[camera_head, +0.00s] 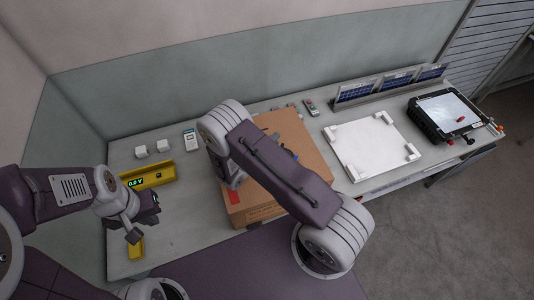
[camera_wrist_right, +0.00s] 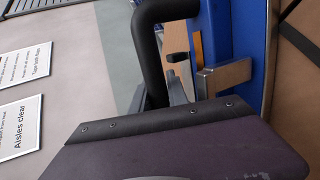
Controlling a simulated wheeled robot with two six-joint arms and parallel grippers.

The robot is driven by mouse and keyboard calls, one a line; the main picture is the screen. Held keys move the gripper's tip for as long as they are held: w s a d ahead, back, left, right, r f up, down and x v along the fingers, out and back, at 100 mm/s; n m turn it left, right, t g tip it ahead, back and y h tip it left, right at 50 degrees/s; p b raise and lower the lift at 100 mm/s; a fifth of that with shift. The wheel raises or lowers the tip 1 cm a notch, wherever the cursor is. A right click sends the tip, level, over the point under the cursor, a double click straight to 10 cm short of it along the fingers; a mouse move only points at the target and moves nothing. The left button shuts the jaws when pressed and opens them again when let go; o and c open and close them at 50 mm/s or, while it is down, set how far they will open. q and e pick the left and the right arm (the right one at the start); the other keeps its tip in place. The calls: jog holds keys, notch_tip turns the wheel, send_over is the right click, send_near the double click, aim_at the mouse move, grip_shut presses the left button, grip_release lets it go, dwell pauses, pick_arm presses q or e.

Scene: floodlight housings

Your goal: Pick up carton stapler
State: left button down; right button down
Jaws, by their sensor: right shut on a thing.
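The carton stapler (camera_wrist_right: 240,30) shows in the right wrist view as a blue body with a black curved bar beside it. My right gripper (camera_wrist_right: 190,78) is shut on it there; the exact contact is partly hidden.
A yellow meter fixture (camera_head: 165,173), small white blocks (camera_head: 141,152) and a handheld device (camera_head: 190,140) lie on the left. Right of the carton are a white plate with corner blocks (camera_head: 371,146), blue panels in a rack (camera_head: 356,91) and a rugged tablet (camera_head: 447,112).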

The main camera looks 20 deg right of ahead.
jog(key=shift+w+r, duration=0.15)
dwell(0.8)
jog(key=shift+r+b, duration=0.4)
jog(key=shift+r, duration=0.4)
jog(key=shift+s+d+r+b, duration=0.15)
jog(key=shift+r+b, duration=0.15)
jog(key=shift+r, duration=0.3)
jog(key=shift+s+r+b, duration=0.15)
jog(key=shift+r+b, duration=0.1)
jog(key=shift+r, duration=0.35)
jog(key=s+d+r+p, duration=0.4)
jog(key=s+r+p, duration=0.3)
jog(key=s, duration=0.3)
jog(key=shift+d, duration=0.35)
jog(key=shift+s+f, duration=0.1)
jog(key=shift+f, duration=0.1)
